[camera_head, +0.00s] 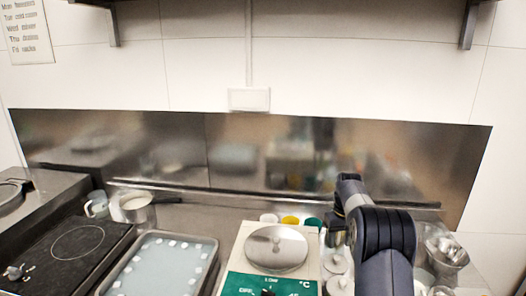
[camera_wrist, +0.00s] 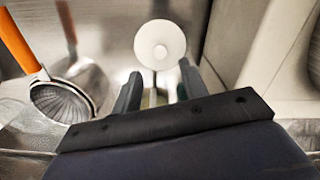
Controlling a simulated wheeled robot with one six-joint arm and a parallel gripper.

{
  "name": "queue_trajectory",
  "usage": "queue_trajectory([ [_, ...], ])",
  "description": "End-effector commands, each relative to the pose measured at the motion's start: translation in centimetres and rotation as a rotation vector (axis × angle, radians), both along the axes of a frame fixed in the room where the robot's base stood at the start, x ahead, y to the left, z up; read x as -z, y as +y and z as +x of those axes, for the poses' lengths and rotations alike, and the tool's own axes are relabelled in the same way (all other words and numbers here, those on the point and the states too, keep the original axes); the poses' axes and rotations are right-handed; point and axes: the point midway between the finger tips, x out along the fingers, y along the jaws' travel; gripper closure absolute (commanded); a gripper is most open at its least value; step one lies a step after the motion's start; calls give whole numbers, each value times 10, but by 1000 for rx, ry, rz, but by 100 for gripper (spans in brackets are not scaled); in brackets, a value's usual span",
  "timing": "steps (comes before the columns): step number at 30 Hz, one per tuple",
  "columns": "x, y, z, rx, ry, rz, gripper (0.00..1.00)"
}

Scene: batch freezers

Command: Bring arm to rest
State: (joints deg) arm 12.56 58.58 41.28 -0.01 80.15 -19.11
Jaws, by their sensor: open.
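My arm (camera_head: 384,240) rises from the lower right in the head view, bent at the top. My gripper (camera_wrist: 158,88) shows in the wrist view with its two dark fingers apart. In the head view the fingers are mostly hidden behind my arm's dark links.
An orange-handled tool (camera_wrist: 20,42) shows in the wrist view.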

Motion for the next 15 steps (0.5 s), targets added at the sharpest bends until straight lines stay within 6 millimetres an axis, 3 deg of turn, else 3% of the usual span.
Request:
queue_trajectory([
  [11, 74, 0, -1, 0, 3, 1, 59],
  [15, 58, 0, 1, 0, -5, -1, 59],
])
